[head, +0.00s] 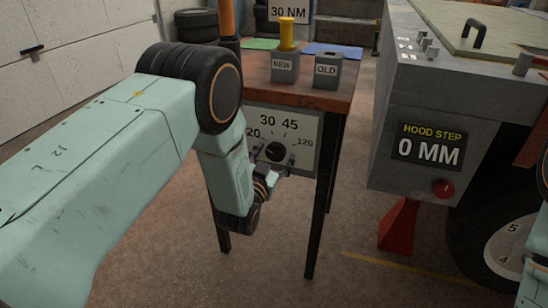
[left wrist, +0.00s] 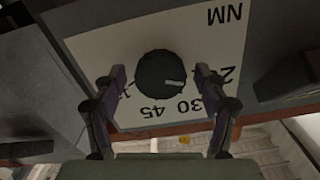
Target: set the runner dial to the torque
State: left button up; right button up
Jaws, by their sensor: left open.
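The runner dial is a black round knob (head: 275,151) on a white panel (head: 306,150) at the bench front, marked 20, 30, 45 and 120. In the left wrist view the panel is upside down, and the knob's (left wrist: 158,75) pale pointer mark points right and slightly down, nearer the partly hidden 20 than the 30. My left gripper (head: 273,163) is open in front of the dial. Its fingers (left wrist: 160,79) stand on either side of the knob, with gaps showing. A sign (head: 289,11) above the bench reads 30 NM. My right gripper is out of view.
On the bench top (head: 325,97) stand a grey NEW holder (head: 285,68) with a yellow piece and a grey OLD holder (head: 327,71). At right is a grey unit with a HOOD STEP display (head: 429,149) reading 0 MM and a red knob (head: 443,189). Tyres (head: 196,24) lie behind.

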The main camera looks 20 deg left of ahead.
pick_arm(q)
jog(key=shift+c, duration=0.4)
jog(key=c, duration=1.1)
jog(key=shift+m, duration=0.3)
jog(key=m+p, duration=0.1)
jog(key=m, duration=0.2)
jog(key=shift+a+m, duration=0.1)
jog(key=shift+m, duration=0.2)
jog(key=shift+m+p, duration=0.5)
jog(key=shift+m, duration=1.7)
